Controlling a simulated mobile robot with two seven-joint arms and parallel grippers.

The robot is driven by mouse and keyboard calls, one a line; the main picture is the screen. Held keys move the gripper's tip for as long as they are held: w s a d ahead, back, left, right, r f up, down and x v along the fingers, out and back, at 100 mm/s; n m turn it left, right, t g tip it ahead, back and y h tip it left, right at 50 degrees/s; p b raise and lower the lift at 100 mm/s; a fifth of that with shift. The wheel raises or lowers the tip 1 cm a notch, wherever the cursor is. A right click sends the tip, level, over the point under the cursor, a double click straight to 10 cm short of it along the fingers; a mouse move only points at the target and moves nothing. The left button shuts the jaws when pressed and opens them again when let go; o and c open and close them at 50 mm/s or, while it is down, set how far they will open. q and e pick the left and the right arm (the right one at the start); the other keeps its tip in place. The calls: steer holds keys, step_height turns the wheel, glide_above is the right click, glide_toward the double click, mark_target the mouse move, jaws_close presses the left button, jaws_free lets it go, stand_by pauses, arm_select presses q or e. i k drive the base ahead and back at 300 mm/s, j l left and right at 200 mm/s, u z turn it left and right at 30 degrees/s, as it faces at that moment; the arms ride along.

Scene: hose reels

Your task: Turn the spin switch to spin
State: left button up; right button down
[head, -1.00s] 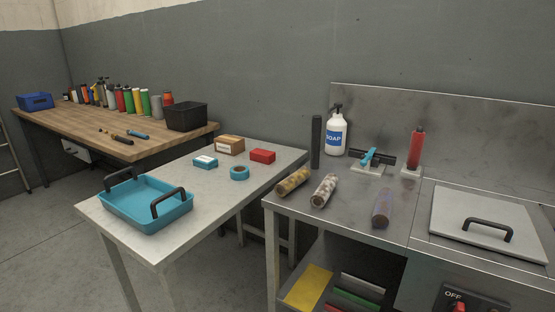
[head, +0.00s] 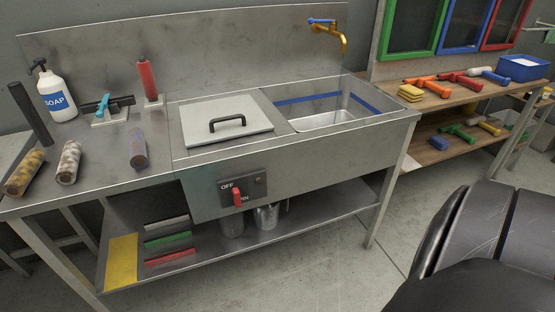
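The spin switch (head: 237,198) is a red lever on a dark plate (head: 257,185) on the front of the steel sink bench. The plate reads "OFF" at its upper left. Lower down, the lever partly covers a second word that ends in "IN". The lever hangs roughly upright below "OFF"; I cannot tell its exact setting. A small round amber spot (head: 257,180) is on the plate to the right of the lever. Neither of my grippers is in view, and nothing touches the switch.
A grey lid (head: 228,122) with a black handle covers the bench above the switch, beside an open basin (head: 322,120). Shelves with coloured tools (head: 440,95) are at right. A black rounded part, likely mine, fills the lower right.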

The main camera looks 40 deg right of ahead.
mark_target(235, 194)
steer(key=z, duration=1.15)
